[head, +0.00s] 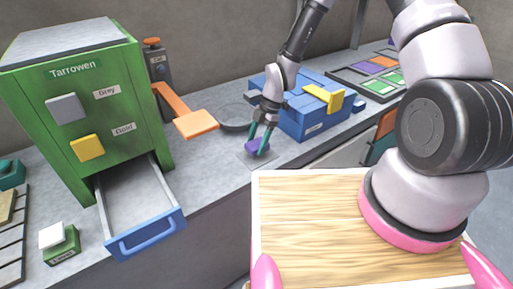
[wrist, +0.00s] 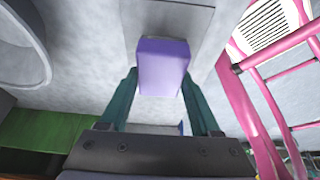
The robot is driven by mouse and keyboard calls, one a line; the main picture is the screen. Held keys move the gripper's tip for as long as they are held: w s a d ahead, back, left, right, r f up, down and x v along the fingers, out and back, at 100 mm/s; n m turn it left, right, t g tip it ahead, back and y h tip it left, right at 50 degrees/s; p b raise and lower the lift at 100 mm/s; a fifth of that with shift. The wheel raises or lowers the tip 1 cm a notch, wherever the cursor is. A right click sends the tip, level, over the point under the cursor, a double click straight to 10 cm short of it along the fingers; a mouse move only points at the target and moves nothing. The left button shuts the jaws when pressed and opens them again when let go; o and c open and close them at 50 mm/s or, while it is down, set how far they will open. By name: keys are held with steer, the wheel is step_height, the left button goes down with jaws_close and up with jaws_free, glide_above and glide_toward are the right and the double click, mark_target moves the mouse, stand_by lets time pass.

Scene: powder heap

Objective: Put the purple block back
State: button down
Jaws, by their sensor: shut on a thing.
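The purple block (head: 254,147) is at the counter's front part, over a thin grey square plate (head: 244,158). My gripper (head: 263,141) points down with its teal fingers shut on the block. In the wrist view the block (wrist: 163,66) sits between the two fingertips (wrist: 160,88), with the grey plate (wrist: 190,22) beyond it. I cannot tell whether the block touches the plate or is slightly above it.
A green cabinet (head: 110,120) with an open, empty-looking drawer (head: 135,200) stands left. An orange lever (head: 196,124) and a round grey dish (head: 235,117) are beside the gripper. A blue box (head: 305,122) with a yellow handle stands right. A dark tray (head: 351,84) with coloured squares lies behind.

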steer(key=shift+f, duration=1.05)
steer(key=shift+c, duration=0.5)
jaws_free()
steer(key=v, duration=1.2)
